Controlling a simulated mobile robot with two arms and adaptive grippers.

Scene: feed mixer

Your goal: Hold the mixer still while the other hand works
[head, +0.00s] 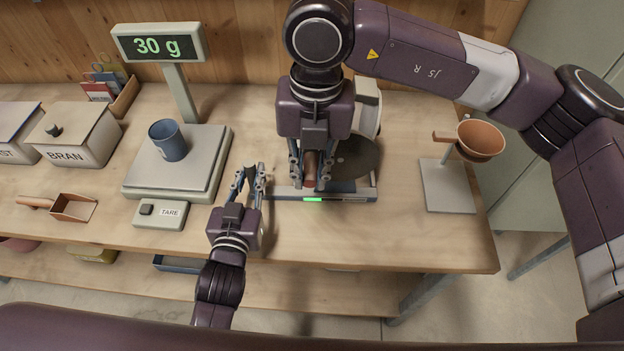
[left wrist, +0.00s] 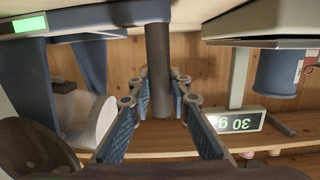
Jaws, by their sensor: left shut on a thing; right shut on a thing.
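The mixer (head: 366,194) stands on the table, with a cream body at the back, a dark round plate (head: 358,160) and a lit green bar on its front edge. My left gripper (head: 250,176) is at the mixer's left side. In the left wrist view its padded fingers are shut on a dark grey round bar (left wrist: 158,65) running between them. My right gripper (head: 310,178) comes down from above and is shut on a reddish-brown grip (head: 311,164) over the mixer's left part. My right gripper hides part of the mixer.
A scale (head: 215,165) with a blue cup (head: 167,140) stands left of my left gripper; its display (head: 158,45) reads 30 g. A BRAN box (head: 75,135) and a copper scoop (head: 72,207) lie further left. A brown funnel (head: 480,140) on a stand is at the right. The front right table is clear.

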